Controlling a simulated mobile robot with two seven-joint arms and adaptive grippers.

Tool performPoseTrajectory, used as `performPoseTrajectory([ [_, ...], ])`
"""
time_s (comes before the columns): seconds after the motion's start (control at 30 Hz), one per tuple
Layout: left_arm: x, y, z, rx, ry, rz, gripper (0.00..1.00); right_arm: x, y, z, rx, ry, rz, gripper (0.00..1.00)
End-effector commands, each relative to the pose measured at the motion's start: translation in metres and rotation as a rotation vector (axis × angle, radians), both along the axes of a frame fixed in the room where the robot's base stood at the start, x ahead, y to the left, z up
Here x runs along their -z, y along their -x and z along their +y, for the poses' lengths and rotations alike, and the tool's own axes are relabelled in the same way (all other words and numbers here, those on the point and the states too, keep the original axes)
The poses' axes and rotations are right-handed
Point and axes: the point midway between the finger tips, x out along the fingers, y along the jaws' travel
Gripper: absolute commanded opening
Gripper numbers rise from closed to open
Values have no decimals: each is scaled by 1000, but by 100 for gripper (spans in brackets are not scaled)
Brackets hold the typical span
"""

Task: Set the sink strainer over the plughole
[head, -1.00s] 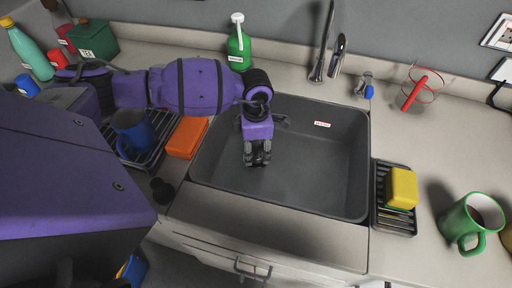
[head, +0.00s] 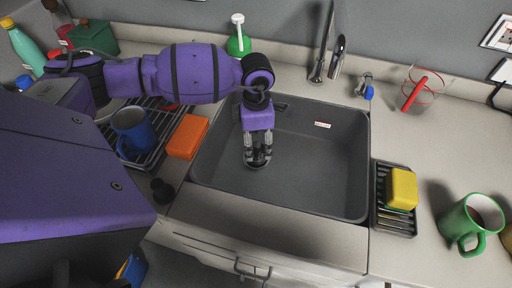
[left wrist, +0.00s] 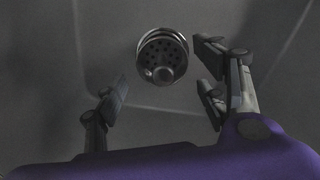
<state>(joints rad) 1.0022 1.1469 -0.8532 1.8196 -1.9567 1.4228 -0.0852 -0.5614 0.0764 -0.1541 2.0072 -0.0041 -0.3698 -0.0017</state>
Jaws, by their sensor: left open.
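My left gripper (head: 258,152) points down into the grey sink (head: 310,165). Its fingers are apart, with nothing between them. The strainer (left wrist: 161,58), a dark round disc with small holes and a knob, shows in the left wrist view beyond the fingertips. A shiny metal rim, seemingly the plughole's (left wrist: 150,35), shows around its upper side. The strainer appears to lie at the plughole, but I cannot tell whether it sits flush. In the head view the fingers partly hide this spot. My right gripper is not in view.
A tap (head: 325,50) stands behind the sink. A blue mug (head: 133,130) on a rack and an orange block (head: 187,136) are left of it. A yellow sponge (head: 401,188) on a dark rack and a green mug (head: 468,222) are to the right.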

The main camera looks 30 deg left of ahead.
Motion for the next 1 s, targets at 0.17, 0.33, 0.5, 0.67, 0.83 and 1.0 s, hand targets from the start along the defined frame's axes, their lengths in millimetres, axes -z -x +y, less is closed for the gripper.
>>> performPoseTrajectory([
  [0.17, -41, -1, 0, 2, 0, -5, 66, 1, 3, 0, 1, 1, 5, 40],
  [0.33, -66, -1, 0, 1, 0, -2, 66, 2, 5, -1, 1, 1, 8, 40],
  [0.5, -77, 0, 0, 0, -1, -1, 66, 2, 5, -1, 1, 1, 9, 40],
  [0.67, -78, 0, 0, 0, -1, -1, 66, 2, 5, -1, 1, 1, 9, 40],
  [0.83, -78, 0, 0, 1, -1, -1, 66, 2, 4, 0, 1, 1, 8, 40],
  [1.0, -78, -1, 0, 1, 0, -2, 66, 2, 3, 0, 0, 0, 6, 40],
])
